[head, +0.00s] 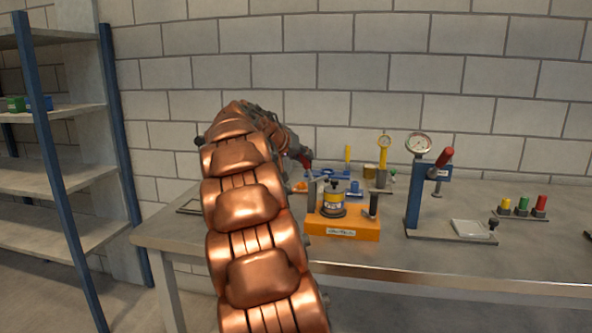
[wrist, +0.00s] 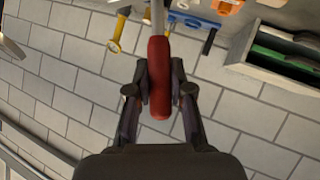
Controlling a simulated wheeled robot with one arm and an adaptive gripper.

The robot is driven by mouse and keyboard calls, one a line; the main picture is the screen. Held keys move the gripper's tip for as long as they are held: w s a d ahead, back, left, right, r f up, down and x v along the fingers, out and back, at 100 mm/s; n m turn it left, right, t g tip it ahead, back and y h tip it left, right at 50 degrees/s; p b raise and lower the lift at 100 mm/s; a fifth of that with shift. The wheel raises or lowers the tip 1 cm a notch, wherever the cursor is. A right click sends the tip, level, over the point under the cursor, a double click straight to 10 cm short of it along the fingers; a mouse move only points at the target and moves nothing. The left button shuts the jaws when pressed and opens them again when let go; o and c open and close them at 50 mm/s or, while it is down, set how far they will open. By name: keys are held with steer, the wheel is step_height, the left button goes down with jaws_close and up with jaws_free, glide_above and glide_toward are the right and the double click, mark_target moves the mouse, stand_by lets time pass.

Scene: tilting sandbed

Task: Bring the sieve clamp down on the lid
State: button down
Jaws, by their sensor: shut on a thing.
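My gripper (wrist: 160,76) is shut on a red handle (wrist: 159,90) in the wrist view, with one finger on each side. A grey rod runs from the handle to the top edge. In the head view the red handle (head: 306,160) shows at the end of my arm, above and left of an orange base (head: 343,227). The handle is higher than the lid. My arm hides part of the clamp, and I cannot see whether it touches the lid.
A blue press (head: 413,195) with a gauge and its own red handle stands to the right on the bench (head: 390,262). Three coloured plungers (head: 523,206) stand farther right. Blue parts and a yellow gauge stand lie behind the orange base. Shelves (head: 60,185) are at left.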

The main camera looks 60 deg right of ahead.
mark_target(315, 180)
steer(key=s+m+t+b, duration=0.1)
steer(key=s+d+m+t+y+b, duration=0.1)
steer(key=shift+s+r+y, duration=0.15)
steer(key=shift+s+y, duration=0.15)
steer(key=shift+s+d+m+t+b, duration=0.15)
steer(key=shift+s+m+t+b, duration=0.15)
steer(key=shift+s+t+b, duration=0.3)
steer(key=shift+w, duration=0.1)
steer(key=c, duration=1)
jaws_free()
steer(key=shift+r, duration=0.15)
steer(key=v, duration=1.2)
